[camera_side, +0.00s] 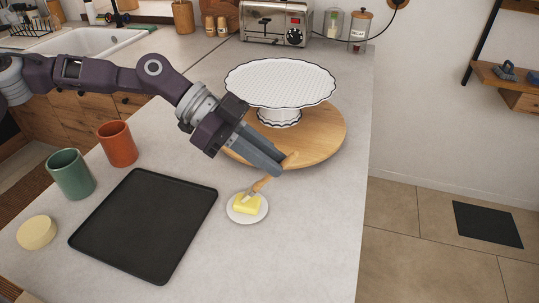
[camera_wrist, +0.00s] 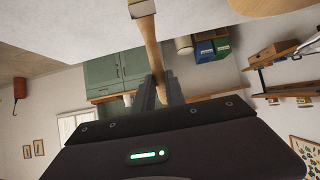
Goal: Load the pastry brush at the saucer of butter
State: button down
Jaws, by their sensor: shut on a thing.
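My gripper (camera_side: 278,170) is shut on the wooden handle of the pastry brush (camera_side: 261,185). The brush slants down to the left, with its bristle end at the butter (camera_side: 246,204). The bristles look to be touching the butter's top, but I cannot tell for sure. The yellow butter block sits on a small white saucer (camera_side: 234,217) on the counter. In the wrist view, the brush handle (camera_wrist: 151,45) runs up from between my fingers (camera_wrist: 159,92) to a metal band near the top edge. The bristles, butter and saucer are out of that view.
A black tray (camera_side: 145,225) lies left of the saucer. A white cake stand (camera_side: 280,84) on a round wooden board (camera_side: 325,140) stands close behind my gripper. A green cup (camera_side: 71,174), an orange cup (camera_side: 117,144) and a pale round item (camera_side: 37,232) are at the left. The counter front right of the saucer is clear.

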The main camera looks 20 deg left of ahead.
jog(key=shift+f, duration=0.4)
dwell(0.5)
jog(key=shift+r, duration=3.55)
